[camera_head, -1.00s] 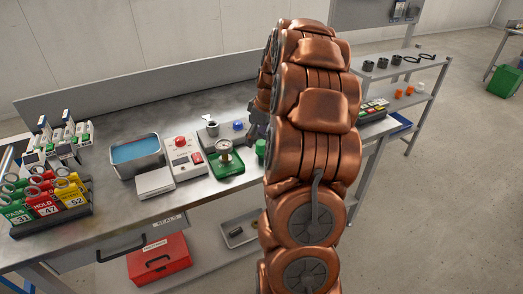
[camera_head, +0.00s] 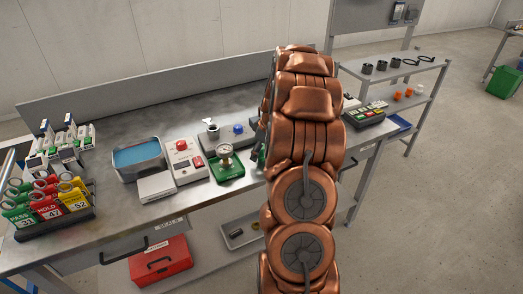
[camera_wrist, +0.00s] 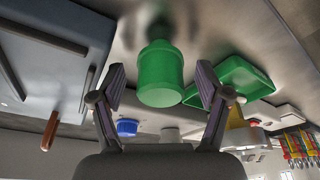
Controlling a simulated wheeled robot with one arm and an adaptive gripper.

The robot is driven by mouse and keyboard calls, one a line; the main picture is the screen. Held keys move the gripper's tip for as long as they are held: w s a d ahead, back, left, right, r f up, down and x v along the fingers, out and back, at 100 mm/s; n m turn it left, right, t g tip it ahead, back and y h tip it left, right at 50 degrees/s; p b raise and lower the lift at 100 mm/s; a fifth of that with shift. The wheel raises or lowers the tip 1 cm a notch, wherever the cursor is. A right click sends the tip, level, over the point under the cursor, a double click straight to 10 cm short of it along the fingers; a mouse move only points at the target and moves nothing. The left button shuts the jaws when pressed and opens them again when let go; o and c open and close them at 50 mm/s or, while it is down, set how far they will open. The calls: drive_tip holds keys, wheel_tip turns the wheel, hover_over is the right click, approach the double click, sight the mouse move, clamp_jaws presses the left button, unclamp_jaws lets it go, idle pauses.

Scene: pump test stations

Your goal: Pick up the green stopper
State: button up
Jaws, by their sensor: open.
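The green stopper (camera_wrist: 160,70) is a smooth green cylinder with a narrower neck, seen in the middle of the wrist view. My gripper (camera_wrist: 161,82) is open, with one finger on each side of the stopper in that picture. Gaps show between the stopper and both fingers, so nothing is gripped. I cannot tell exactly how deep the stopper sits between the fingertips. In the head view my copper arm hides most of the gripper and stopper at the bench's right part.
A green tray (camera_wrist: 243,80) with a brass-coloured fitting lies close beside the stopper; it also shows in the head view (camera_head: 231,174). A blue-filled basin (camera_head: 160,168) is farther left.

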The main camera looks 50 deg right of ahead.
drive_tip(key=shift+f, duration=0.35)
drive_tip(key=shift+c, duration=0.3)
drive_tip(key=c, duration=1.2)
